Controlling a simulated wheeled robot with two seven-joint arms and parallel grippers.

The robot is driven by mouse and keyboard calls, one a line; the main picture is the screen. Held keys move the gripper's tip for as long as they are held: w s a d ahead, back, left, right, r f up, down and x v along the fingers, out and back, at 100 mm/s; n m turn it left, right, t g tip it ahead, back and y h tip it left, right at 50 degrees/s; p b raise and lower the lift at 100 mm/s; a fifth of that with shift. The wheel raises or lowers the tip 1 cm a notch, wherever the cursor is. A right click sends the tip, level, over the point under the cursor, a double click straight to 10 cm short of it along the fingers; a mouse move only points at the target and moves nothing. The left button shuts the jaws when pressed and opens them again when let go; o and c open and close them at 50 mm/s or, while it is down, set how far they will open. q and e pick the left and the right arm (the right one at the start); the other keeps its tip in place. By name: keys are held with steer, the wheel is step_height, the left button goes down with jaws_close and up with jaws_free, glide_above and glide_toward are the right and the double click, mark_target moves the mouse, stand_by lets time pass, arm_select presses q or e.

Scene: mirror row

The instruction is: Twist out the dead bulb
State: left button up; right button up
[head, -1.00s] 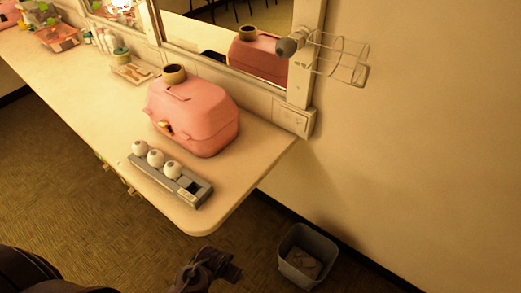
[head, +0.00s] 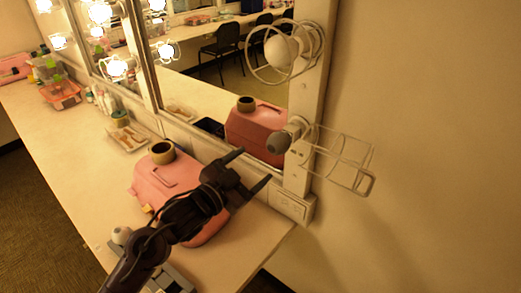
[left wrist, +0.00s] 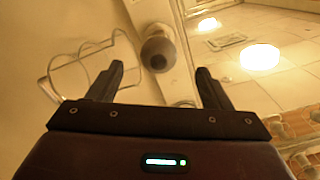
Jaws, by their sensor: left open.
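The dead bulb (head: 279,143) is dark grey, with a pale base, low on the white mirror frame. Its wire cage (head: 345,165) stands out to the right, swung beside it. My left gripper (head: 255,165) is open and empty, its fingers pointing toward the bulb from the lower left, apart from it. In the left wrist view the bulb (left wrist: 158,54) appears just beyond and between the open fingertips (left wrist: 160,70), and the cage (left wrist: 80,65) is at left. The holder of white bulbs (head: 121,236) is mostly hidden by my left arm. My right gripper is out of view.
A pink case (head: 150,185) with a tape roll (head: 162,152) on top stands on the counter (head: 75,165), partly behind my arm. The mirror (head: 215,75) is close behind the gripper. An unlit white bulb (head: 282,50) in a cage is above. Bare wall is at right.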

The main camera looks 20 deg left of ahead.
mark_target(271, 149)
arm_select(q)
steer(key=w, duration=0.1)
steer(key=w+d, duration=0.1)
steer(key=w+d+r+b, duration=0.1)
steer(key=shift+w, duration=0.4)
steer(key=shift+x, duration=0.95)
steer(key=shift+w+d+r, duration=0.1)
steer(key=shift+w+d, duration=0.05)
steer(key=shift+w, duration=0.2)
steer(key=x, duration=0.2)
steer(key=shift+w+d+b, duration=0.1)
steer(key=shift+w+b, duration=0.2)
steer(key=shift+b, duration=0.05)
steer(key=shift+w+d, duration=0.15)
steer(key=shift+w, duration=0.35)
steer(key=shift+c, duration=0.7)
steer(key=c, duration=0.6)
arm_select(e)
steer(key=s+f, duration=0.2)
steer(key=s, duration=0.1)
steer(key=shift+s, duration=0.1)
arm_select(q)
steer(key=shift+c, duration=0.2)
